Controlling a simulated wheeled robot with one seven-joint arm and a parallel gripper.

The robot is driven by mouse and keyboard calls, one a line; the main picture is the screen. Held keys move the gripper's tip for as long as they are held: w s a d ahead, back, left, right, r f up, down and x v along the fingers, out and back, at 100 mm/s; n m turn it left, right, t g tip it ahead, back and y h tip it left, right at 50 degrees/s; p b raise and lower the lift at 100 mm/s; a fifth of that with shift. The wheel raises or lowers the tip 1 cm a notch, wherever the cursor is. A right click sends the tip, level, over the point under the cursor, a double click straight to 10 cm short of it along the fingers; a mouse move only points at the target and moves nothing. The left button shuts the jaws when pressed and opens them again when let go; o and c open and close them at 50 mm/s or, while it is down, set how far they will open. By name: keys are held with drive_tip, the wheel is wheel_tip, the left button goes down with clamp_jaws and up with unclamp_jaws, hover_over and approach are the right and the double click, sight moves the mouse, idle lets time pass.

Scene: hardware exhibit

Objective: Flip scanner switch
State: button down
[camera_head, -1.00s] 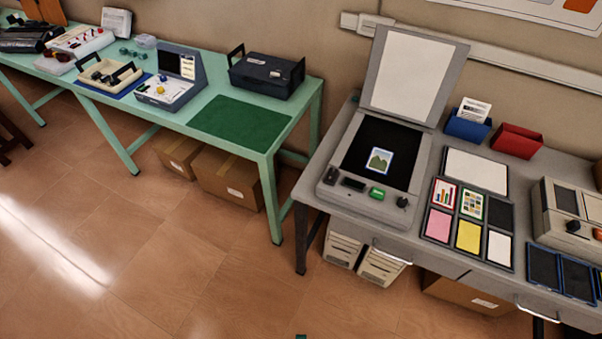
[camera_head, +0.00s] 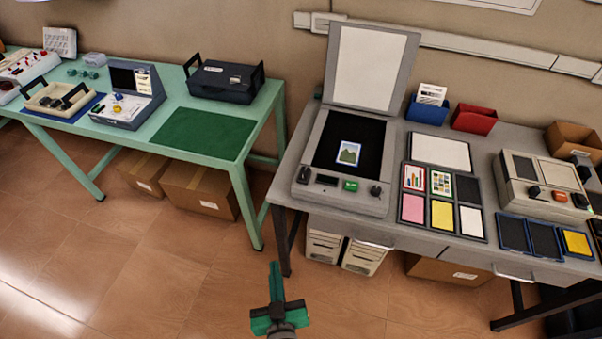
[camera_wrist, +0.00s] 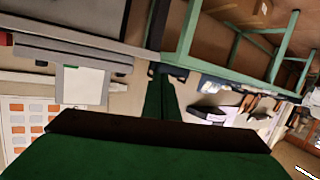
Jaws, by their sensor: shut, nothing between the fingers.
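The grey flatbed scanner (camera_head: 340,205) stands on the grey bench with its lid (camera_head: 368,68) raised. A picture card (camera_head: 348,153) lies on its black glass. Its front panel carries a black switch-like part (camera_head: 303,174) at the left, a small dark display (camera_head: 327,180), a green button (camera_head: 350,185) and a black knob or lever (camera_head: 376,191) at the right. I cannot tell the switch's position. My green gripper (camera_head: 275,272) is shut and empty, over the floor in front of the bench, apart from the scanner. In the wrist view its fingers (camera_wrist: 160,97) are together.
Right of the scanner lie a tray of coloured cards (camera_head: 441,214), blue and red bins (camera_head: 474,119) and another machine (camera_head: 545,182). A green table (camera_head: 172,92) stands left, with a gap between it and the bench. The floor in front is clear.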

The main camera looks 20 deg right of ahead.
drive_tip(key=w+d+r+m+h, duration=0.25)
drive_tip(key=w+d+r, duration=0.2)
drive_tip(key=w, duration=0.45)
wheel_tip(320, 180, up, 7)
drive_tip(key=m+h, duration=0.4)
drive_tip(key=h, duration=0.1)
hover_over(301, 178)
drive_tip(key=s, duration=0.1)
drive_tip(key=shift+a+f+n+g, duration=0.15)
drive_tip(key=shift+n+g, duration=0.1)
drive_tip(key=shift+g, duration=0.05)
drive_tip(key=shift+w+f, duration=0.15)
drive_tip(key=shift+f, duration=0.4)
drive_tip(key=shift+w+f, duration=0.15)
drive_tip(key=shift+f, duration=0.4)
drive_tip(key=shift+w+f, duration=0.1)
drive_tip(key=shift+f, duration=0.8)
drive_tip(key=shift+d, duration=0.2)
